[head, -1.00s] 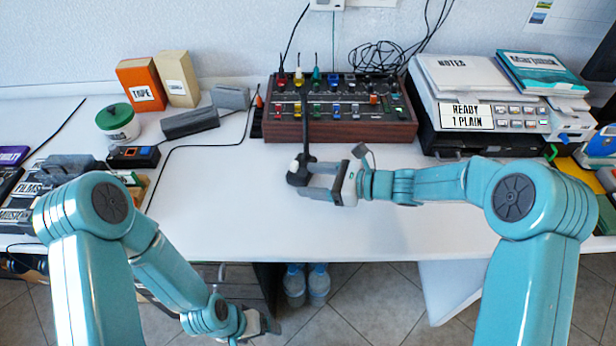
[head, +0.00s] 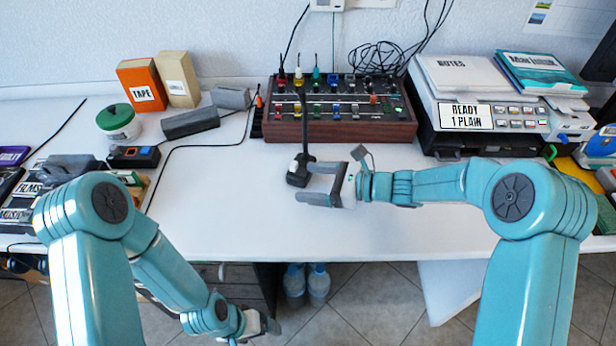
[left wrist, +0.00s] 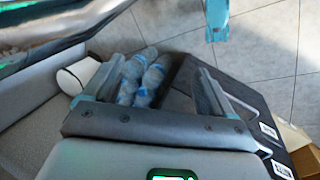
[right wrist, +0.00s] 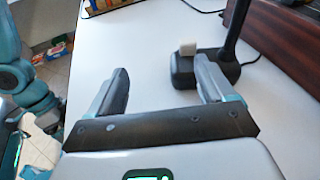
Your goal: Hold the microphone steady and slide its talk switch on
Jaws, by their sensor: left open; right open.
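The microphone (head: 299,173) is black, with a low base and a tall thin stem, and stands upright on the white table in front of the mixer. My right gripper (head: 312,183) is open and empty at the right of the base. In the right wrist view (right wrist: 160,78), one finger overlaps the base edge; I cannot tell if they touch. The other finger is over bare table. My left gripper (left wrist: 155,85) is open and empty, low in front of the table edge.
The mixer (head: 340,131), with many coloured knobs, stands behind the microphone. A machine with a label (head: 466,116) is at the right. A green-lidded tub (head: 118,122) and grey blocks are at the left. A black cable crosses the table.

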